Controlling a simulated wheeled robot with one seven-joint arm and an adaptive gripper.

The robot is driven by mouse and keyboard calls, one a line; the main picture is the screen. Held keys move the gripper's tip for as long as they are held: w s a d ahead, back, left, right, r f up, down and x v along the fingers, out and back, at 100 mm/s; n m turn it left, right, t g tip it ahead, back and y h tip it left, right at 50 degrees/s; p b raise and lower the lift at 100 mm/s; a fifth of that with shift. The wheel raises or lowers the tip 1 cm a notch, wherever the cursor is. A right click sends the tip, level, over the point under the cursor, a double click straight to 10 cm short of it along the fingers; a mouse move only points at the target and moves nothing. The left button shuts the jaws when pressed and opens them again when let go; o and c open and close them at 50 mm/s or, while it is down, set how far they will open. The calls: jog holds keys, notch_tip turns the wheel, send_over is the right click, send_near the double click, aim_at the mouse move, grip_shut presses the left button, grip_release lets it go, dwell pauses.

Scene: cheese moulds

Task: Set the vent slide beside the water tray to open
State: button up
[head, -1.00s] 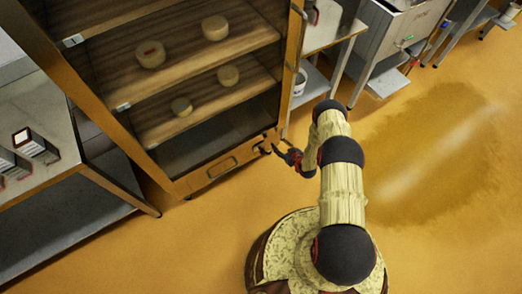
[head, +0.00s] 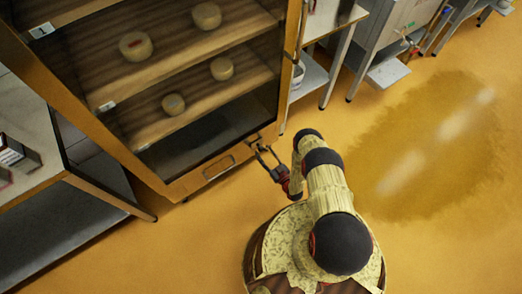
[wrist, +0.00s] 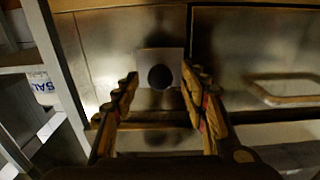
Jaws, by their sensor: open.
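The vent slide shows in the wrist view as a small pale square plate with a dark round knob or hole (wrist: 160,77), low on the cabinet front. I cannot tell its setting. The water tray front, with a pale-edged rectangular handle (wrist: 285,98), is to its right in the wrist view; in the head view the handle (head: 219,167) is at the cabinet's foot. My gripper (head: 262,151) is open and empty, pointing at the cabinet's lower right corner. In the wrist view its fingers (wrist: 159,80) stand either side of the plate; contact is unclear.
The tall wooden cabinet (head: 75,98) holds several cheeses on its shelves. A metal table (head: 97,196) stands to its left, and a bench with a white bucket (head: 297,76) to its right. Open floor with a wet patch (head: 420,160) lies right of my base.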

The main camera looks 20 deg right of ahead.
jog(key=shift+b+x, duration=0.3)
jog(key=shift+x, duration=1.1)
jog(key=shift+c, duration=0.8)
grip_shut()
